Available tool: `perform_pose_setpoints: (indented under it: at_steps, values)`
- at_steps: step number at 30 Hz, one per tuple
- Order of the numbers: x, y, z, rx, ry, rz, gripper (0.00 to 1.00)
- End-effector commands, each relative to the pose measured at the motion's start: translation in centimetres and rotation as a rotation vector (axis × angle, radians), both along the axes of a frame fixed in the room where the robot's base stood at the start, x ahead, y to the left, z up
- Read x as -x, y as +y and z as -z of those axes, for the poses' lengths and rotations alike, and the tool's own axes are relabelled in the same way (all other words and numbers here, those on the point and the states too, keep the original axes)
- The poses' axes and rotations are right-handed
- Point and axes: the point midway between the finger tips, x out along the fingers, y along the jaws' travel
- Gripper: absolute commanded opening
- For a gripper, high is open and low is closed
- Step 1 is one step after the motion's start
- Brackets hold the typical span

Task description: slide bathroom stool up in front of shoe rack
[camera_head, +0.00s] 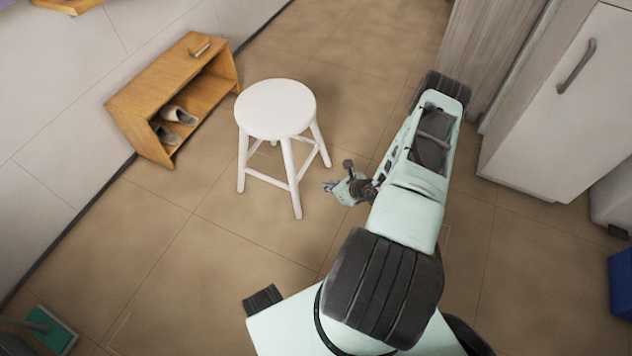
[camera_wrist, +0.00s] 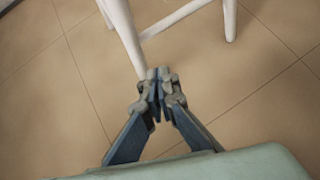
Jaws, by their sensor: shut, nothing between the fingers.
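The white round stool (camera_head: 276,108) stands upright on the tiled floor, a little to the right of the wooden shoe rack (camera_head: 170,92). There is a gap of bare floor between them. The rack stands along the wall and holds a pair of shoes (camera_head: 174,122). My gripper (camera_head: 328,187) is low, just right of the stool's near leg. In the wrist view my gripper (camera_wrist: 158,76) is shut and empty, its tips close to a white stool leg (camera_wrist: 126,38). I cannot tell whether they touch it.
A small wooden item (camera_head: 200,47) lies on top of the rack. A white cabinet (camera_head: 560,110) stands at the right, with a blue box (camera_head: 622,280) at the right edge. A green object (camera_head: 52,332) is at the lower left.

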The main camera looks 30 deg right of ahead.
Motion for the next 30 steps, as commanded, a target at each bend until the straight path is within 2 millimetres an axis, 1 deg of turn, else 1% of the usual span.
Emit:
perform_pose_setpoints:
  at_steps: [5,12,15,18,22,25,30]
  values:
    - [-1.9,0.7,2.4,0.001,0.0,-0.004,0.0]
    - [-5.4,1.8,6.3,0.001,0.002,-0.004,0.0]
    - [-6.8,2.2,7.3,0.002,0.001,-0.004,0.0]
    - [-8.4,2.7,6.9,0.001,0.0,-0.006,0.0]
    - [-9.6,3.1,6.9,0.001,0.002,-0.005,0.0]
    - [-10.0,3.2,6.7,0.002,0.001,-0.004,0.0]
    - [-10.2,3.2,6.6,0.002,0.002,-0.004,0.0]
